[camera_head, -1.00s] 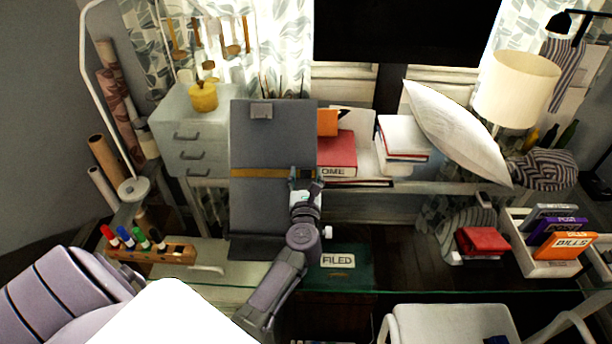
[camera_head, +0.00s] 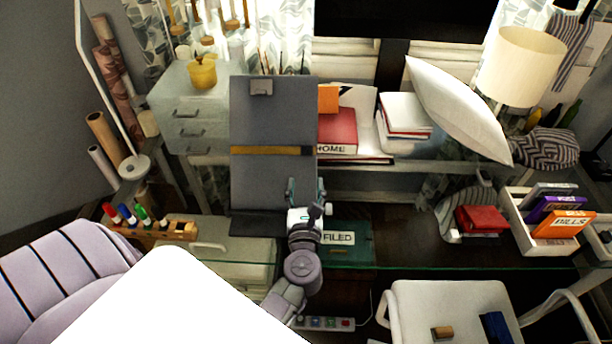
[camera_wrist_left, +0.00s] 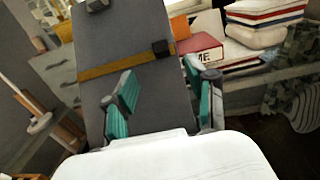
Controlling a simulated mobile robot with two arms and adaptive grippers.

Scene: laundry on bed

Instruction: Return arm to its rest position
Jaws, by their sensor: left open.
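My left gripper (camera_head: 306,190) shows in the middle of the head view, reaching up from below with its arm. It is in front of the lower part of a tall grey board (camera_head: 272,185) with a yellow-brown band. In the left wrist view its two teal-padded fingers (camera_wrist_left: 157,100) are spread apart with nothing between them. The grey board (camera_wrist_left: 125,75) stands beyond the fingers. I cannot tell how far the fingers are from the board. My right gripper is not in view.
A green box (camera_head: 347,252) labelled FILED is just right of my left wrist. A marker rack (camera_head: 160,230) is at left, with drawers (camera_head: 187,118) behind. A letter holder (camera_head: 535,240) and a white chair (camera_head: 450,310) are at right. The glass desk edge crosses below the wrist.

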